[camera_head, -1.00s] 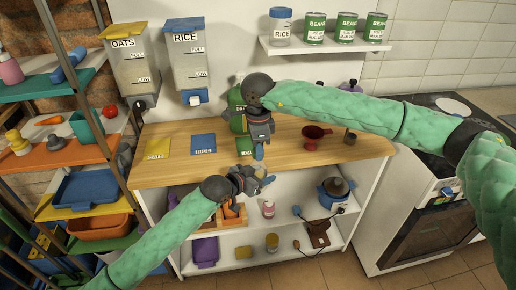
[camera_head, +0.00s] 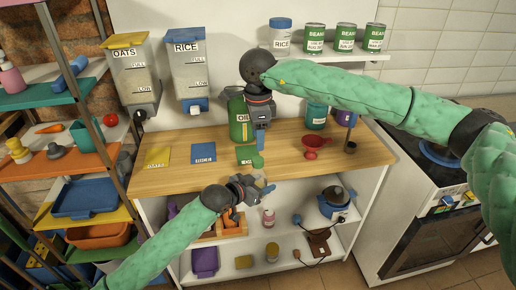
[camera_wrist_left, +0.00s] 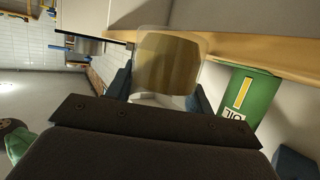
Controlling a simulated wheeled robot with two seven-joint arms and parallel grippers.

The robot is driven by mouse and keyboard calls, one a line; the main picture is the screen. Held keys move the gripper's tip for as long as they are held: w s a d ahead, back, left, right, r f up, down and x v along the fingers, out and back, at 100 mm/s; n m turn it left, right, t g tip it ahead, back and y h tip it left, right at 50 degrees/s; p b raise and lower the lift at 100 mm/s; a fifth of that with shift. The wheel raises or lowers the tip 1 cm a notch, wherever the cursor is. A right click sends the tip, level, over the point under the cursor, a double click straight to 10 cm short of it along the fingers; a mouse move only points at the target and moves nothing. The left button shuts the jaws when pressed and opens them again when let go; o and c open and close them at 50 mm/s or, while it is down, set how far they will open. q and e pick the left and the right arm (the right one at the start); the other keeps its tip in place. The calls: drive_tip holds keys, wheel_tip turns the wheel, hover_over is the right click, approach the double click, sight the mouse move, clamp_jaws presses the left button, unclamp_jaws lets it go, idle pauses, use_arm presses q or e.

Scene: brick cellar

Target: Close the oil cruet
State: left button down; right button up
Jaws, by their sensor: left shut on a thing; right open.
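My left gripper (camera_head: 262,190) is low in front of the counter's front edge. Its blue fingers are shut on a clear, squarish vessel with a golden-brown tint, which fills the middle of the left wrist view (camera_wrist_left: 168,62); I take it to be the oil cruet. In the head view the cruet is hardly visible. My right gripper (camera_head: 260,147) points down, open, over the counter. A small green piece (camera_head: 257,160) shows just below its fingertips, at the green mat; I cannot tell whether it is the cruet's stopper.
A green oil can (camera_head: 238,118) stands behind my right gripper and shows in the left wrist view (camera_wrist_left: 245,103).

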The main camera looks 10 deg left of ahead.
drive_tip(key=shift+r, duration=1.8)
